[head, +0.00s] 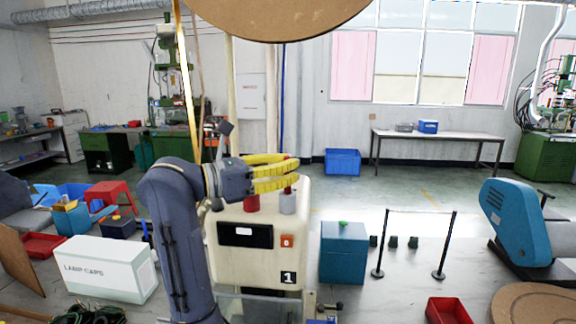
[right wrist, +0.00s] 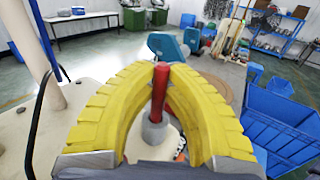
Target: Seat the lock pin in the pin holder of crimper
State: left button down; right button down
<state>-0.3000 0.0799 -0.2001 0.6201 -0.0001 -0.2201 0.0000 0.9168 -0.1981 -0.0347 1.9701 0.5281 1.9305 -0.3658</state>
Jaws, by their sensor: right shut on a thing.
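The crimper (head: 258,250) is a cream machine with a "1" label. A grey cylindrical pin holder (head: 288,204) stands on its top, next to a short red cylinder (head: 251,204). My right gripper (head: 294,174) has yellow ribbed fingers just above the holder. In the right wrist view its fingertips (right wrist: 161,82) are shut on the red lock pin (right wrist: 159,98). The pin is about upright, and its lower end meets the grey holder (right wrist: 154,131) in the picture. I cannot tell whether it is inside the holder. My left gripper is not in view.
A teal box (head: 343,252) stands right of the crimper, with a rope barrier (head: 418,213) beyond. A white "Lamp Caps" box (head: 108,270) is at the left. A round brown disc (head: 280,12) hangs at the top. Blue bins (right wrist: 278,120) show in the right wrist view.

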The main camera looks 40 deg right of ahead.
jog(key=shift+f, duration=1.45)
jog(key=c, duration=1.4)
grip_release()
jog(key=shift+r, duration=5.05)
